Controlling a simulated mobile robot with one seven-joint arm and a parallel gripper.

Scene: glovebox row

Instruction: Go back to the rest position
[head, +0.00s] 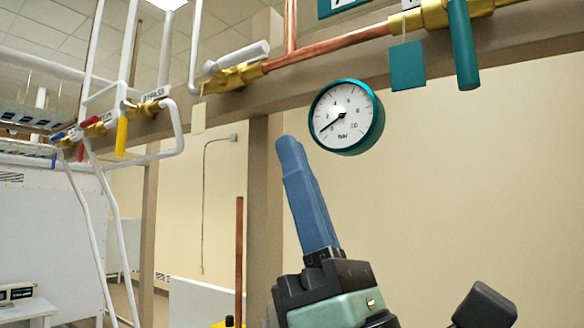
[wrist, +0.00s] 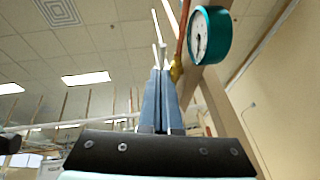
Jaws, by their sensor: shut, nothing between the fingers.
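My gripper (head: 281,143) points upward in the head view, with its blue fingers together and nothing held. In the wrist view my gripper (wrist: 160,72) shows its two blue fingers side by side, closed. A round pressure gauge (head: 341,116) with a teal rim and white dial is to the right of the fingertips in the head view, with a visible gap between them in the picture. The gauge also shows in the wrist view (wrist: 199,36) at the upper right of the fingers. The rest position itself is not marked in either view.
A copper pipe (head: 330,48) with brass valves runs along a beige beam above the gripper. A teal valve handle (head: 463,45) and a teal tag (head: 407,66) hang at the upper right. White pipes (head: 165,125) with coloured levers stand at the left. The beige wall at the right is bare.

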